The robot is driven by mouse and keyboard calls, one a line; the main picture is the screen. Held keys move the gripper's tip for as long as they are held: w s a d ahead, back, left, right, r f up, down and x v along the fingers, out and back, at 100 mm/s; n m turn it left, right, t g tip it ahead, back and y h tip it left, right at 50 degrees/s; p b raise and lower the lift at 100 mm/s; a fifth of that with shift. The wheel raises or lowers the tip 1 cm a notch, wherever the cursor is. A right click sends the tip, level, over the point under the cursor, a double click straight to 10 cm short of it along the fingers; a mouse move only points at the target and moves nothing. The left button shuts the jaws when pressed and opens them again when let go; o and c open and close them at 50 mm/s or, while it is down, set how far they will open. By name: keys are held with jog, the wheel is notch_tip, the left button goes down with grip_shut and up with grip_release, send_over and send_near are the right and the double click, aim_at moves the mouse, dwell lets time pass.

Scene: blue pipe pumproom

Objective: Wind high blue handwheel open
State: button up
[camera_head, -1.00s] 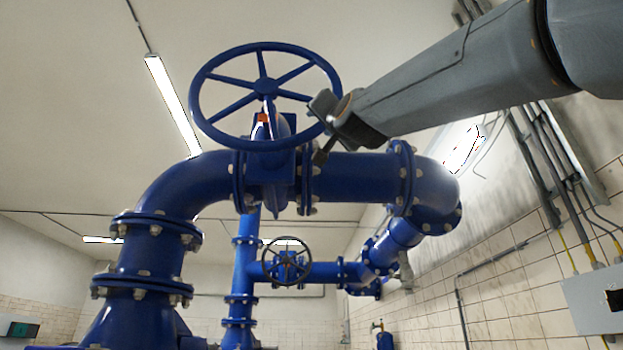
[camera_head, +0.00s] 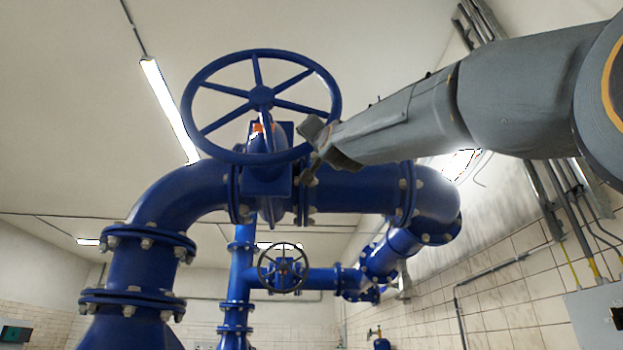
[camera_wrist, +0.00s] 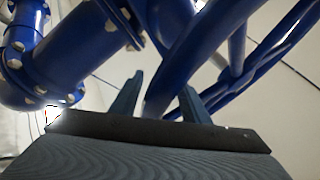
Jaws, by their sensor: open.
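The high blue handwheel (camera_head: 261,55) is a large ring with several spokes on top of a blue valve (camera_head: 266,178). My gripper (camera_head: 313,145) is at the right side of the wheel's rim in the head view. In the wrist view my gripper (camera_wrist: 160,95) shows two separated fingers, and the blue rim (camera_wrist: 178,72) passes up between or just beyond them. The fingers are apart; I cannot tell whether either touches the rim. The valve stem is partly hidden behind the rim and an orange mark shows near it.
A thick blue pipe (camera_head: 350,194) with bolted flanges runs below the wheel and bends at both ends. A smaller dark handwheel (camera_head: 284,268) sits lower and farther back. A tiled wall with conduits and a grey box (camera_head: 597,318) stands at right. The space above the wheel is open.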

jog(key=shift+w+r, duration=0.1)
jog(key=shift+w, duration=0.05)
jog(key=shift+c, duration=0.3)
grip_shut()
jog(key=shift+d+b, duration=0.1)
jog(key=shift+b, duration=0.2)
